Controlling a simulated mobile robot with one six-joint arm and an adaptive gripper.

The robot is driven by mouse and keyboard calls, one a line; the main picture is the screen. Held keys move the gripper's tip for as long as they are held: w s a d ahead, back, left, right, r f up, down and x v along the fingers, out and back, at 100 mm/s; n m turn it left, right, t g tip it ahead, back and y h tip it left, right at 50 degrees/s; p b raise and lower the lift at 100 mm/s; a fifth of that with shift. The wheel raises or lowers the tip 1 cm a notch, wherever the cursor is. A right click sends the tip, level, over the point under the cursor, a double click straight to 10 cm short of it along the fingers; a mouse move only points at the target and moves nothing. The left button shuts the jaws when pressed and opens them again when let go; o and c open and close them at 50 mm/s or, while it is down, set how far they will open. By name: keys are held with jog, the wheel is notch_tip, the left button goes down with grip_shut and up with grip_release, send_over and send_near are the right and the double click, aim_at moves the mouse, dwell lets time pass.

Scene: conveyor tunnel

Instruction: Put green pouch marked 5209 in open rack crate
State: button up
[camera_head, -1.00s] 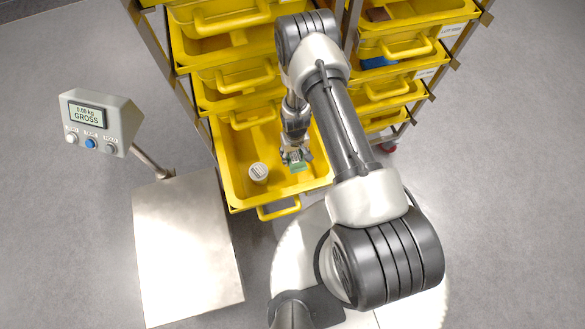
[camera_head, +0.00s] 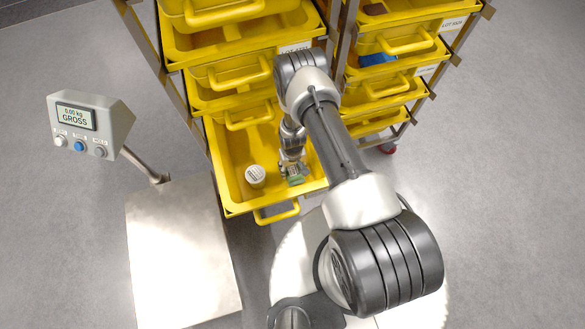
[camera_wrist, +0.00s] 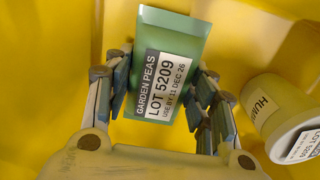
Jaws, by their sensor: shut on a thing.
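The green pouch (camera_wrist: 166,70) has a white label reading GARDEN PEAS LOT 5209. In the wrist view it sits between the fingers of my gripper (camera_wrist: 165,105), which is shut on it. In the head view the pouch (camera_head: 296,179) shows as a small green patch at my gripper (camera_head: 293,172), inside the open yellow rack crate (camera_head: 230,178). The crate is pulled out at the bottom of the left rack column. Whether the pouch touches the crate floor cannot be told.
A white tub (camera_head: 255,175) with a printed lid stands in the same crate, left of my gripper; it also shows in the wrist view (camera_wrist: 280,115). Other yellow crates (camera_head: 240,40) sit above. A scale platform (camera_head: 180,250) and its display (camera_head: 88,125) stand at left.

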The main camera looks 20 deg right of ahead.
jog(key=shift+f, duration=0.1)
jog(key=o, duration=1.5)
notch_tip(320, 180, up, 12)
jog(key=p, duration=0.4)
notch_tip(320, 180, up, 38)
jog(key=t, duration=0.2)
send_over(292, 168)
jog(key=w, duration=0.3)
jog(key=s+r+t, duration=0.2)
jog(key=s+r, duration=0.9)
jog(key=r, duration=0.2)
jog(key=s+r, duration=0.4)
jog(key=s, duration=0.8)
jog(key=shift+s+a+t, duration=0.25)
jog(key=shift+a+t, duration=0.05)
jog(key=shift+a, duration=0.05)
